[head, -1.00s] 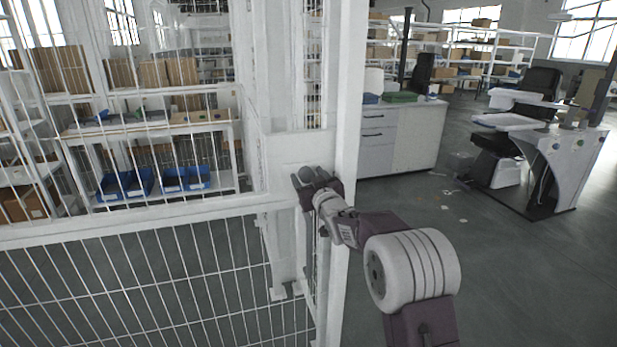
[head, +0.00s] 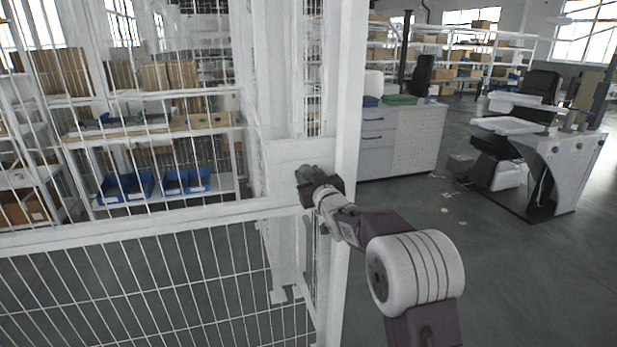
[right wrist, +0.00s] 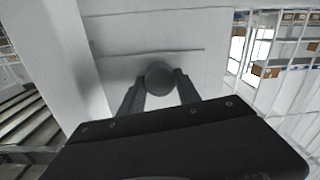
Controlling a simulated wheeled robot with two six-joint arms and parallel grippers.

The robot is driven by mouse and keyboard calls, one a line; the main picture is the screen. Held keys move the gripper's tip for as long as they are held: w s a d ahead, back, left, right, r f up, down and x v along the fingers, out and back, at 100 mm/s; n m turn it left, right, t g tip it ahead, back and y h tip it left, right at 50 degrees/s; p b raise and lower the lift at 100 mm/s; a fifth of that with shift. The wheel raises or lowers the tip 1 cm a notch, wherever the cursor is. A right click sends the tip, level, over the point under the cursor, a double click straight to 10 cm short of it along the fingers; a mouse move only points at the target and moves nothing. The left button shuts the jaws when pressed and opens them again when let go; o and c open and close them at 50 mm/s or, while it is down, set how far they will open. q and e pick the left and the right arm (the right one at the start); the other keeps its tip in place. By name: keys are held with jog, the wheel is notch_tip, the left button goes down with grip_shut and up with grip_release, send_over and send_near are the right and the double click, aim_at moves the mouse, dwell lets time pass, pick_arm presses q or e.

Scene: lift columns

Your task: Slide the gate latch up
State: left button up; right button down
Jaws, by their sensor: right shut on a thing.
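The white gate (head: 130,226) with wire bars fills the left of the head view. The latch knob (right wrist: 160,78) is a dark round knob on a white plate (right wrist: 150,35) in the right wrist view. My right gripper (right wrist: 159,88) has its two dark fingers on either side of the knob and is shut on it. In the head view my right gripper (head: 308,178) is at the gate's latch plate (head: 290,152), beside the white post (head: 347,120). The knob is mostly hidden by the gripper there. My left gripper is in neither view.
A white post stands close to the right of my gripper. Behind the gate are shelves with blue bins (head: 185,180) and cardboard boxes. A white cabinet (head: 400,140) and a workstation (head: 560,160) stand at right, with open floor between.

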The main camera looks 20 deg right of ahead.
jog(key=c, duration=1)
grip_release()
jog(key=shift+r, duration=0.4)
jog(key=shift+c, duration=0.2)
jog(key=shift+o, duration=0.9)
jog(key=shift+f, duration=0.1)
jog(key=s+b, duration=0.1)
jog(key=s, duration=0.8)
jog(key=shift+d+b, duration=0.3)
